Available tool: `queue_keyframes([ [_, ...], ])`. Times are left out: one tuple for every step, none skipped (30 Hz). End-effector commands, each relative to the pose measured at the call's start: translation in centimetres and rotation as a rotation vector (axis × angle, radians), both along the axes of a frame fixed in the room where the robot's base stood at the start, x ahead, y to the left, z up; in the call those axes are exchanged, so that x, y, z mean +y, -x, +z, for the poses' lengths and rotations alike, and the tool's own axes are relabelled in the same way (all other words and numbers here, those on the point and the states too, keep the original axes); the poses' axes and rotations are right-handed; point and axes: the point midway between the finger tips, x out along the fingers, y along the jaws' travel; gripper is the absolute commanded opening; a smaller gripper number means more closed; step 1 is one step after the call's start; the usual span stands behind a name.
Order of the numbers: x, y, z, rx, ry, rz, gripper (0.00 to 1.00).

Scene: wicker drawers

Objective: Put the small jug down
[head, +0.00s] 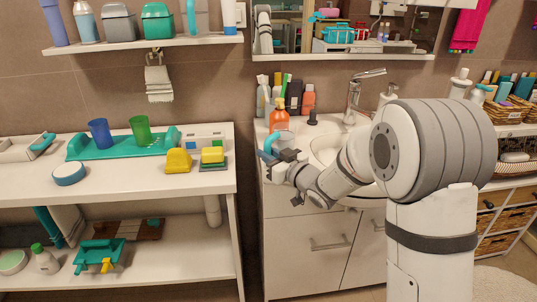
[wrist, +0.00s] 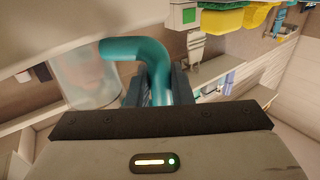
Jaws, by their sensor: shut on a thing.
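The small jug has a clear, greyish body (wrist: 88,76) and a curved teal handle (wrist: 145,58) in the wrist view. My gripper (wrist: 158,88) is shut on the handle, with one finger on each side of it. In the head view the jug's teal handle (head: 270,143) shows at my gripper (head: 282,160), by the left front part of the sink counter. The body is small and partly hidden there. I cannot tell whether the jug's base touches the counter.
An orange bottle (head: 279,118) and other bottles stand behind the jug on the counter. The basin (head: 325,150) and tap (head: 354,95) are to its right. At left is a white table (head: 120,190) with cups, yellow items and a blue round item; its front has free room.

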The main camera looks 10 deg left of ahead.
Motion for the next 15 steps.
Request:
queue_keyframes([
  [0.01,-0.01,-0.21,-0.002,-0.001,0.000,0.00],
  [0.00,0.00,-0.19,0.000,0.000,0.000,0.21],
  [0.00,0.00,-0.14,0.000,0.000,0.000,0.24],
  [0.00,0.00,-0.14,0.000,0.000,0.000,0.27],
  [0.00,0.00,-0.14,0.000,0.000,0.000,0.29],
  [0.00,0.00,-0.14,0.000,0.000,0.000,0.33],
  [0.00,0.00,-0.13,0.000,0.000,0.000,0.35],
  [0.00,0.00,-0.13,0.000,0.000,0.000,0.38],
  [0.00,0.00,-0.13,0.000,0.000,0.000,0.41],
  [0.00,0.00,-0.13,0.000,0.000,0.000,0.41],
  [0.00,0.00,-0.13,0.000,0.000,0.000,0.41],
  [0.00,0.00,-0.13,0.000,0.000,0.000,0.41],
  [0.00,0.00,-0.13,0.000,0.000,0.000,0.41],
  [0.00,0.00,-0.13,0.000,0.000,0.000,0.41],
  [0.00,0.00,-0.13,0.000,0.000,0.000,0.41],
])
